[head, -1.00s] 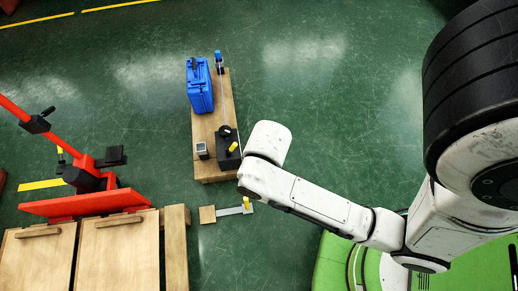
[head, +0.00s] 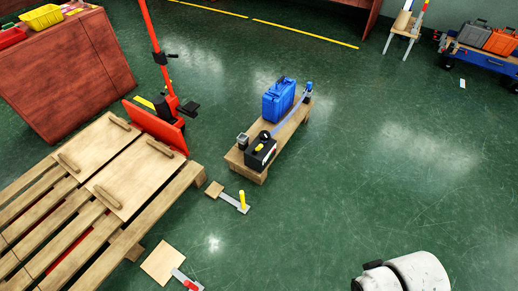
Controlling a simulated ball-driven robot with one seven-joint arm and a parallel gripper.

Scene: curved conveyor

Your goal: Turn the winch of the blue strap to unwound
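The winch is a black box (head: 262,152) with a round black part on top and a small yellow piece. It sits at the near end of a low wooden bench (head: 240,165). A thin light-blue strap (head: 290,117) runs from it along the bench's right side to a small blue fitting (head: 309,87) at the far end. The strap looks straight; the winch's turn position is too small to read. A white part of my arm shows at the bottom right, well apart from the bench. My gripper is not in view.
A blue case (head: 279,101) and a small grey box (head: 242,141) stand on the bench. A yellow-handled plate (head: 230,197) lies on the floor before it. A pallet (head: 130,238) and red post (head: 152,30) are left. Floor on the right is clear.

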